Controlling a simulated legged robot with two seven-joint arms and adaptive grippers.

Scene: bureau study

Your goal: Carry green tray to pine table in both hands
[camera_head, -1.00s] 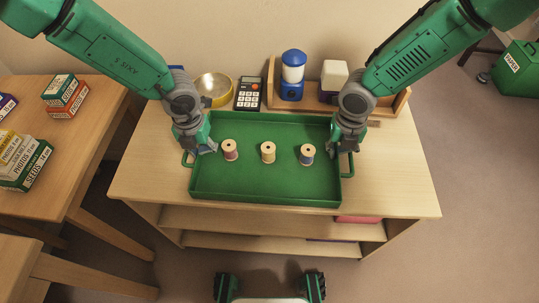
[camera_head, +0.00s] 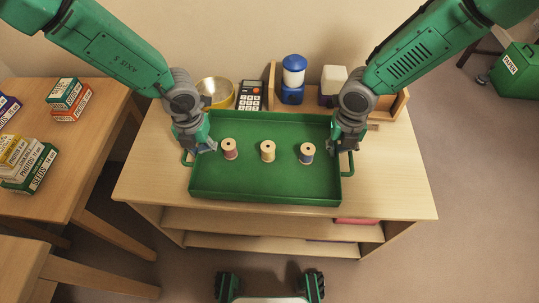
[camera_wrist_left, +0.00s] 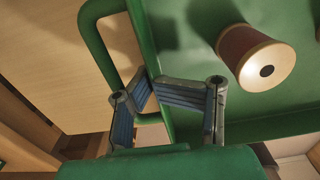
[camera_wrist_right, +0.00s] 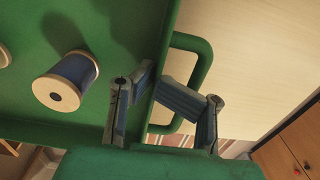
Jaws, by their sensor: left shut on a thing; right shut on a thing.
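The green tray (camera_head: 265,182) is level in front of me over a pale wooden shelf unit (camera_head: 400,190). It appears slightly raised, though the gap is hard to judge. Three thread spools stand upright in it: a reddish one (camera_head: 229,149), a cream one (camera_head: 267,151) and a blue one (camera_head: 307,153). My left gripper (camera_head: 200,149) is shut on the tray's left side by its handle (camera_wrist_left: 97,45). My right gripper (camera_head: 343,147) is shut on the right side by its handle (camera_wrist_right: 205,62). A wooden table (camera_head: 85,150), possibly the pine one, stands at the left.
Behind the tray are a yellow bowl (camera_head: 217,92), a calculator (camera_head: 250,96), a blue lantern (camera_head: 292,80) and a wooden organiser (camera_head: 398,106). A green bin (camera_head: 515,72) stands far right; floor (camera_head: 480,200) is clear on the right.

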